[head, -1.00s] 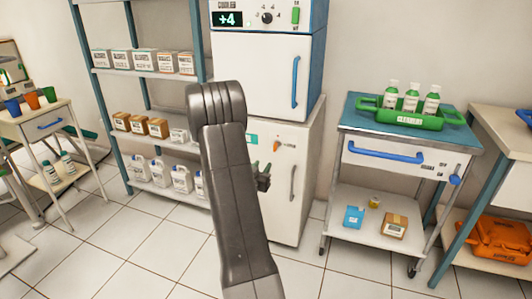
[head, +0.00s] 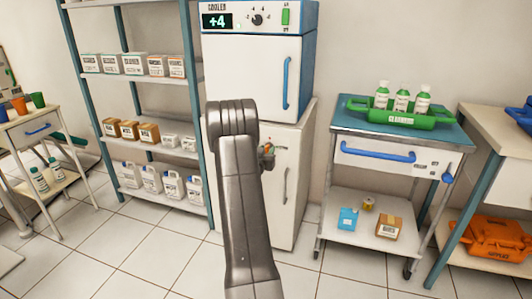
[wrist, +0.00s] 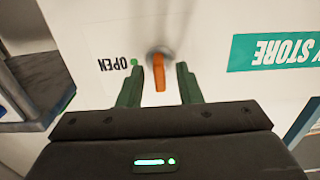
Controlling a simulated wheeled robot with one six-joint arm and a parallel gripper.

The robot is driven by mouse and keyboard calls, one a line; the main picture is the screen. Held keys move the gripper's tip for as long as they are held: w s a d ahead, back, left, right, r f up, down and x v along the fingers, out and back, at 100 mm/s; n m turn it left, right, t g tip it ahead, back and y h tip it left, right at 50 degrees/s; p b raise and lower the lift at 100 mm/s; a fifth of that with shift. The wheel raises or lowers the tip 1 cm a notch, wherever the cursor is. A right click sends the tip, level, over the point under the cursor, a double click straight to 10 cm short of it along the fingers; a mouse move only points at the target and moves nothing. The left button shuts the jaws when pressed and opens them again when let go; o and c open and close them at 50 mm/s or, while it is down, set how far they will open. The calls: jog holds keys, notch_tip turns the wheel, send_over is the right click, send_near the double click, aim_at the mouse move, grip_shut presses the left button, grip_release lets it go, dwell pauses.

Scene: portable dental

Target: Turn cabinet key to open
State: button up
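The cabinet (head: 286,185) is the white lower unit beneath the cooler. Its orange key (wrist: 158,72) sticks out of a round grey lock in the wrist view, and its orange also shows in the head view (head: 269,148). My gripper (wrist: 158,80) is open, with one green finger on each side of the key and a gap to both. In the head view my arm hides part of the cabinet front and most of my gripper.
The cooler (head: 255,75) stands on the cabinet. A shelf unit (head: 135,75) with boxes and jugs is at left. A cart (head: 345,180) with a green tray (head: 400,118) is at right. Tiled floor lies open in front.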

grip_shut()
jog(key=shift+f+m+b, duration=0.1)
jog(key=shift+m+b, duration=0.2)
jog(key=shift+b, duration=0.1)
jog(key=m+b, duration=0.8)
jog(key=m, duration=0.4)
jog(key=shift+d, duration=0.15)
jog(key=m, duration=0.5)
jog(key=shift+b, duration=0.3)
jog(key=shift+f+m, duration=0.1)
jog(key=shift+m, duration=0.2)
